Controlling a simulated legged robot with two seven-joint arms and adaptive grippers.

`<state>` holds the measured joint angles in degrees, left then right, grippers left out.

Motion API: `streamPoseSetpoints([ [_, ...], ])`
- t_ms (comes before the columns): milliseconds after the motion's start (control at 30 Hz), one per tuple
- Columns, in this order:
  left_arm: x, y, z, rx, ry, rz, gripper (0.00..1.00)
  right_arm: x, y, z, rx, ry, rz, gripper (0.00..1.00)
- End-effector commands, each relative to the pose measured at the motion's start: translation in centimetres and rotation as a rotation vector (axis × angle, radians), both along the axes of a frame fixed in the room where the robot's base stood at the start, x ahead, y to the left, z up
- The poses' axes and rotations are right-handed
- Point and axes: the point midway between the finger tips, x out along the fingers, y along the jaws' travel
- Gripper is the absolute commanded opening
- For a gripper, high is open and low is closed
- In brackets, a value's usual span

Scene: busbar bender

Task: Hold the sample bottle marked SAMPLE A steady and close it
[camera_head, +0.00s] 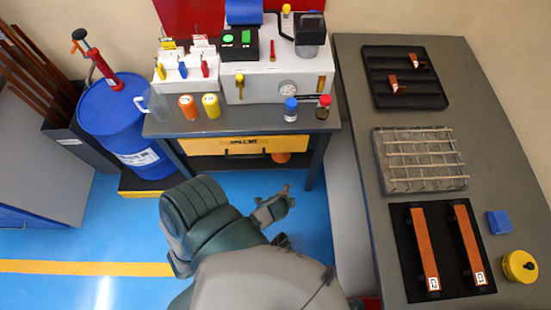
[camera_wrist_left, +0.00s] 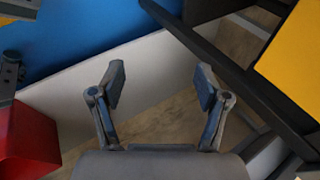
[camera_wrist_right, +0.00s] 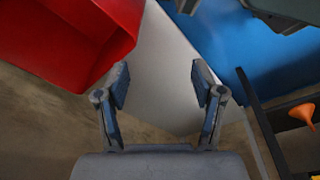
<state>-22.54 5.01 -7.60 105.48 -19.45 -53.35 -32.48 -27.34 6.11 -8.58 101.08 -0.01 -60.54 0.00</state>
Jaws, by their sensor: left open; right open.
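Two small bottles stand upright on the grey bench: a blue-topped bottle (camera_head: 291,110) and a red-topped bottle with dark contents (camera_head: 323,108). An orange container (camera_head: 188,107) and a yellow container (camera_head: 211,105) stand further left on the bench. The marking SAMPLE A is too small to read on any of them. My left gripper (camera_wrist_left: 160,85) is open and empty in its wrist view. My right gripper (camera_wrist_right: 157,85) is open and empty in its wrist view. In the head view one gripper of mine shows below the bench, apart from the bottles; I cannot tell which.
A white machine (camera_head: 275,80) and a rack of coloured items (camera_head: 185,72) stand behind the bottles. A blue drum (camera_head: 120,125) is left of the bench (camera_head: 250,124). The right table (camera_head: 360,110) holds trays and a wire basket (camera_head: 420,160). A red bin (camera_wrist_right: 75,40) is near my right gripper.

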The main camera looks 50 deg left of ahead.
Motion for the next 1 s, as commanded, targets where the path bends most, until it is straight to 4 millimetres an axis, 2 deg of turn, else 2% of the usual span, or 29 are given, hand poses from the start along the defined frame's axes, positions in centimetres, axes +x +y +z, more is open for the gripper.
streamPoseSetpoints([
  [33, -2.3, -0.9, -1.7, -0.104, 0.05, 0.109, 0.75, 0.1, 0.1, 0.0, 0.001, -0.002, 0.0, 0.68],
  [100, -5.1, -2.1, -3.6, -0.235, 0.114, 0.269, 0.75, 0.3, 0.2, 0.1, 0.004, -0.005, 0.0, 0.68],
  [200, -8.2, -3.5, -5.2, -0.36, 0.191, 0.452, 0.75, 0.7, 0.3, 0.2, 0.005, -0.01, 0.0, 0.68],
  [300, -10.1, -4.4, -6.0, -0.426, 0.239, 0.568, 0.75, 0.9, 0.3, 0.3, 0.005, -0.014, 0.0, 0.68],
  [433, -11.0, -4.7, -6.4, -0.458, 0.264, 0.626, 0.75, 0.9, 0.3, 0.3, 0.004, -0.014, -0.001, 0.68],
  [733, -11.0, -4.6, -6.6, -0.461, 0.263, 0.627, 0.75, 0.5, 0.1, 0.3, 0.002, -0.009, 0.0, 0.68],
  [1000, -13.6, -4.3, -11.0, -0.449, 0.281, 0.625, 0.75, -2.6, -0.4, -4.6, -0.003, 0.02, 0.006, 0.68],
])
